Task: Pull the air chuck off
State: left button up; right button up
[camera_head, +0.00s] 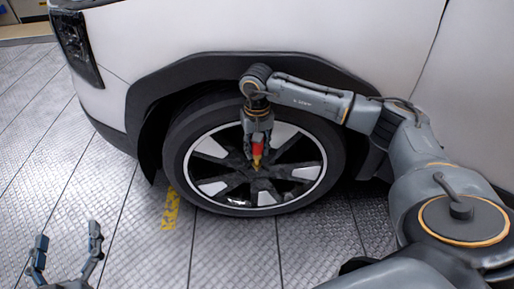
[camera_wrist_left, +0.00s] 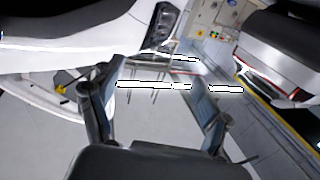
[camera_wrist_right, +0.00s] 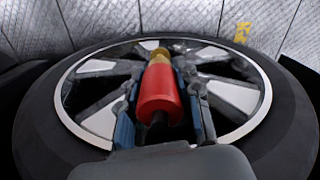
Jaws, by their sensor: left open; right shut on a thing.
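The air chuck (camera_head: 258,150) is red with a brass tip and hangs in front of the car wheel (camera_head: 330,165). My right gripper (camera_head: 258,140) is shut on it, with the brass end pointing down toward the wheel. In the right wrist view the red body of the air chuck (camera_wrist_right: 159,92) sits between the blue-padded fingers of my right gripper (camera_wrist_right: 162,98). I cannot tell whether the brass tip touches a valve; the valve is not clearly visible. My left gripper (camera_head: 67,250) is open and empty over the floor at the lower left.
The white car body (camera_head: 220,35) rises behind and above the wheel, with a dark wheel arch around it. The metal plate floor (camera_head: 90,170) is clear at the left. A yellow floor marking (camera_head: 171,210) lies beside the tyre.

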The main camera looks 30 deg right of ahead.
jog(key=shift+r+p, duration=0.5)
jog(key=shift+r, duration=0.6)
pick_arm(q)
notch_tip(320, 180, down, 7)
jog(key=s+a+g+y, duration=0.1)
jog(key=s+g, duration=0.1)
jog(key=g, duration=0.2)
jog(key=shift+a+f+y, duration=0.15)
jog(key=shift+a+y, duration=0.15)
jog(key=shift+s, duration=0.1)
pick_arm(e)
jog(key=shift+r, duration=0.1)
